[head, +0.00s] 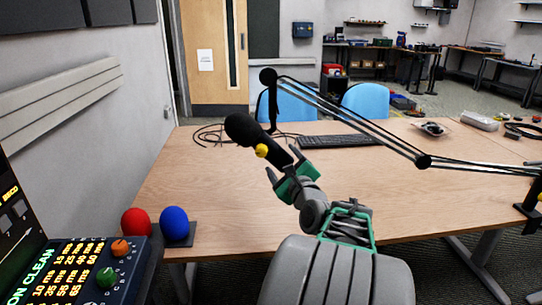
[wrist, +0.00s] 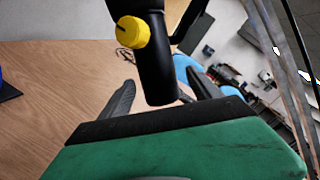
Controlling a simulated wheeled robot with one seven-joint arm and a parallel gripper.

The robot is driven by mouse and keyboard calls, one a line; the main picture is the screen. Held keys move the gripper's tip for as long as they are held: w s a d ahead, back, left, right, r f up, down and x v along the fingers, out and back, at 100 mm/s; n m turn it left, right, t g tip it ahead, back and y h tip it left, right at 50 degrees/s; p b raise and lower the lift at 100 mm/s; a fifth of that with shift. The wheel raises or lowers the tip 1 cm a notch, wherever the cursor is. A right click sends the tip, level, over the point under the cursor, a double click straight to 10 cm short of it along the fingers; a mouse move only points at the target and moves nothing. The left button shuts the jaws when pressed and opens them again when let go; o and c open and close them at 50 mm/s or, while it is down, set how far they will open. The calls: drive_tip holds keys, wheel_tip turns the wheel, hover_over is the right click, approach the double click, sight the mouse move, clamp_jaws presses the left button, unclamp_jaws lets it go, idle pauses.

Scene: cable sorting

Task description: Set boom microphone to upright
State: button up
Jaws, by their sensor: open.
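The black boom microphone (head: 250,133) hangs from its boom arm over the desk. In the head view it is tilted, with its rounded head at upper left and its tail at lower right by my gripper (head: 279,178). A yellow knob (head: 262,150) sits on its side. In the wrist view the microphone body (wrist: 154,60) and the yellow knob (wrist: 133,32) show, with the lower end of the body between my gripper's fingers (wrist: 163,100). The fingers are open and apart, one at each side. I cannot tell if either finger touches the body.
The boom arm (head: 350,123) spans to the right over the wooden desk (head: 220,220). A keyboard (head: 340,141) and loose black cable (head: 209,135) lie behind the microphone. A red ball (head: 135,222) and a blue ball (head: 174,222) stand at front left beside a control panel (head: 85,272).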

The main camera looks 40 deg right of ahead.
drive_tip(key=x, duration=0.6)
drive_tip(key=shift+w, duration=0.35)
drive_tip(key=shift+c, duration=0.3)
clamp_jaws()
